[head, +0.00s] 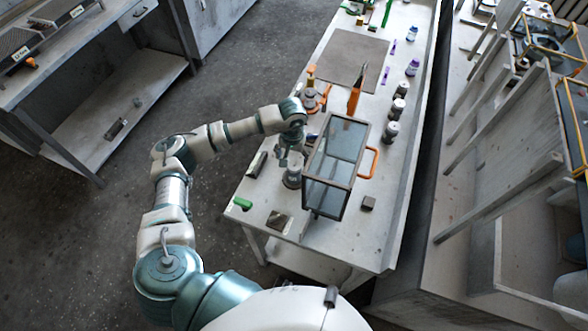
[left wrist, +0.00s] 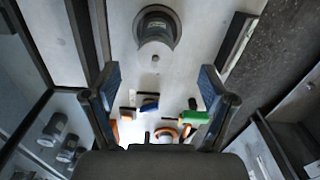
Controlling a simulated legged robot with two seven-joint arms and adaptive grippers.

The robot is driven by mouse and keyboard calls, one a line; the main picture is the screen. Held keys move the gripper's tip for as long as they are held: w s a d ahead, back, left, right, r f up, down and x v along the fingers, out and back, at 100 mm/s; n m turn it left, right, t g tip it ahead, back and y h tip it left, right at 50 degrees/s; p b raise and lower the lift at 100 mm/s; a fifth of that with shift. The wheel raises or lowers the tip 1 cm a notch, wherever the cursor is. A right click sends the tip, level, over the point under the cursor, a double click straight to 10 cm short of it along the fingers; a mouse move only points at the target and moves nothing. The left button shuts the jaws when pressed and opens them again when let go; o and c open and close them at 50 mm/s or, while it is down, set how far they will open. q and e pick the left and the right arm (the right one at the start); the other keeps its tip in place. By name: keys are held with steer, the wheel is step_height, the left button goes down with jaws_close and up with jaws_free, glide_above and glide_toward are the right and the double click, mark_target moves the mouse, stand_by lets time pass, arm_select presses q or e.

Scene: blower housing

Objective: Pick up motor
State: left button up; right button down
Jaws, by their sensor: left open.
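The motor, a short grey cylinder on a wider dark base, stands upright on the workbench (head: 388,215), just left of a glass-sided case (head: 338,168). In the head view the motor (head: 292,178) is partly covered by my left gripper (head: 288,157), which hangs close over it. In the left wrist view the motor (left wrist: 157,28) is at the top centre, beyond the fingertips. My left gripper (left wrist: 160,75) is open, with nothing between its two fingers. Whether a finger touches the motor cannot be told. My right gripper is not in view.
The case, with an orange handle (head: 374,163), stands close on the motor's right. A dark upright block (head: 257,164) is on its left. A green object (head: 242,203) lies near the bench's left edge. Orange tools (head: 355,95) and several bottles (head: 412,68) stand farther back.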

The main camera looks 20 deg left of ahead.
mark_target(295, 165)
arm_select(q)
steer(key=f, duration=0.1)
steer(key=d+f, duration=0.1)
steer(key=f, duration=0.1)
steer(key=shift+w, duration=0.15)
steer(key=f, duration=0.3)
steer(key=f+p, duration=0.1)
steer(key=shift+w+a+f, duration=0.2)
steer(key=shift+a+f, duration=0.3)
steer(key=shift+f, duration=0.25)
steer(key=shift+c, duration=0.7)
steer(key=shift+d, duration=0.2)
steer(key=c, duration=0.4)
steer(key=shift+d, duration=0.15)
steer(key=c, duration=0.8)
steer(key=shift+c, duration=1)
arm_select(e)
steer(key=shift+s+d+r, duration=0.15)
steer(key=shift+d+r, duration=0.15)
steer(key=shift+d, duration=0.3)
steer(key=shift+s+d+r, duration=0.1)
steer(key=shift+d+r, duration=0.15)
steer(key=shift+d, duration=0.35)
